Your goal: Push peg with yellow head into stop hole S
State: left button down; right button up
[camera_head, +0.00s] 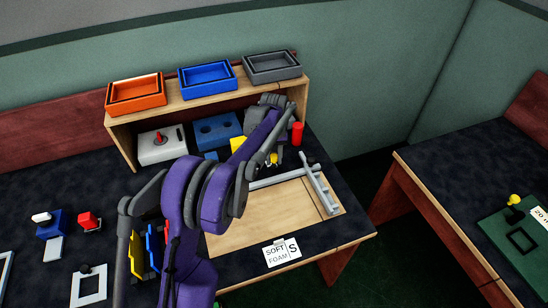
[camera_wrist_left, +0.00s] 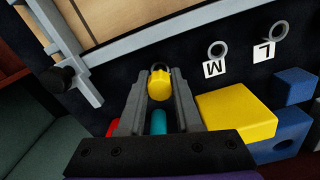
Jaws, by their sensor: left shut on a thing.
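My left gripper (camera_head: 273,152) is shut on the peg with the yellow head (camera_head: 272,159), at the back of the wooden board. In the left wrist view, the yellow head (camera_wrist_left: 160,86) sits between the fingertips of my left gripper (camera_wrist_left: 159,78). Part of a dark ring shows just behind the head; I cannot tell whether the peg is in a hole. Rings (camera_wrist_left: 217,48) beside labels M and L lie to the right. Stop hole S cannot be made out. A card with S (camera_head: 291,247) lies at the board's front. My right gripper is not in view.
A grey rail (camera_head: 318,187) crosses the wooden board (camera_head: 240,228). A yellow block (camera_wrist_left: 237,116) and blue blocks (camera_wrist_left: 290,88) stand close to the gripper. A red cylinder (camera_head: 297,132) stands behind. The shelf (camera_head: 295,88) with several trays rises at the back.

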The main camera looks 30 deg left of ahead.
aim_at(274, 156)
pick_arm(q)
jog(key=c, duration=0.5)
grip_release()
jog(key=shift+f, duration=0.1)
notch_tip(274, 156, up, 11)
jog(key=shift+f+p, duration=0.1)
jog(key=shift+p, duration=0.3)
jog(key=s+d+r+m+t+p, duration=0.1)
jog(key=s+d+r+m+p, duration=0.1)
jog(key=s+d+r, duration=0.4)
jog(key=s+d+f+m+t+p, duration=0.1)
jog(key=s+d, duration=0.2)
jog(key=s, duration=0.4)
jog(key=s+d+f+m+t+p, duration=0.1)
jog(key=s+d+f+m+t, duration=0.1)
jog(key=s, duration=0.6)
jog(key=s+d+f+m+t+p, duration=0.1)
jog(key=s+d, duration=0.3)
jog(key=s, duration=0.4)
jog(key=shift+f+m+p, duration=0.4)
